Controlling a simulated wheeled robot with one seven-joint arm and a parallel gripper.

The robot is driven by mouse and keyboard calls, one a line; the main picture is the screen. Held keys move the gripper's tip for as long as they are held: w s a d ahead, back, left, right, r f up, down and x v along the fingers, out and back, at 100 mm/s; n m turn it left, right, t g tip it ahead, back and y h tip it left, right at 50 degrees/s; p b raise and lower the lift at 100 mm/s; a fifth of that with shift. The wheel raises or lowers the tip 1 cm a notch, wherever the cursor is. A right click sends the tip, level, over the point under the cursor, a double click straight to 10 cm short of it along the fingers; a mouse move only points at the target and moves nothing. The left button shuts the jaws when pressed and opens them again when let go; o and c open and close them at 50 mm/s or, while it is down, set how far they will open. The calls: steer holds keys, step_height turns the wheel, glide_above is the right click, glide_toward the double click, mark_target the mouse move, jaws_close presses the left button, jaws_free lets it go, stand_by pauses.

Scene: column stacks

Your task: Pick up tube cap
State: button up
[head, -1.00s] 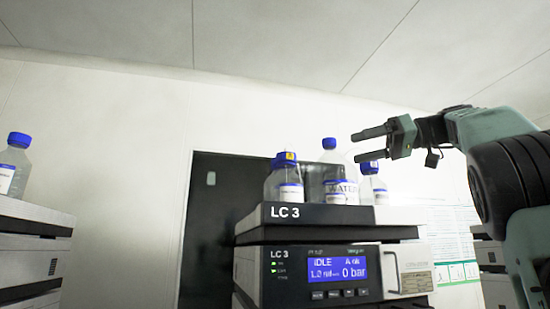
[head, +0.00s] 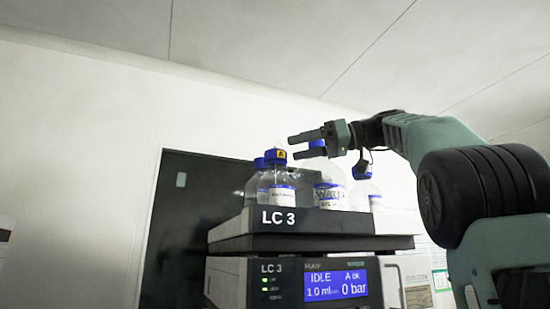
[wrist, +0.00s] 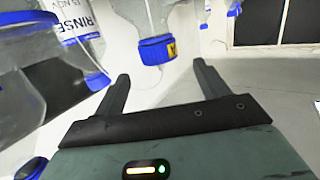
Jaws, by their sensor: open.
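A blue cap with a yellow label (head: 275,156) sits on a clear bottle (head: 277,186) on top of the LC 3 unit. My gripper (head: 294,147) is open and empty, its two fingers pointing left, with their tips close to the right of this cap in the head view. In the wrist view, the yellow-labelled blue cap (wrist: 157,50) shows between and just beyond the two fingertips (wrist: 161,72), apart from both. Its bottle (wrist: 140,18) appears above it there. No separate loose tube cap shows.
A WATER bottle (head: 328,188) stands behind and below my fingers, and another blue-capped bottle (head: 365,185) is to its right. A further bottle (head: 256,183) stands left. The LC 3 unit (head: 300,221) bears them. A RINSE bottle (wrist: 60,60) is close on the left in the wrist view.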

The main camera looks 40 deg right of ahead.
mark_target(268, 157)
steer(key=x, duration=0.3)
steer(key=shift+w+a, duration=0.2)
steer(key=x, duration=0.1)
steer(key=p+x, duration=0.1)
steer(key=x, duration=0.1)
steer(key=p+x, duration=0.1)
steer(key=x, duration=0.1)
steer(key=shift+s+d+f, duration=0.1)
steer(key=shift+f, duration=0.15)
steer(key=c, duration=1)
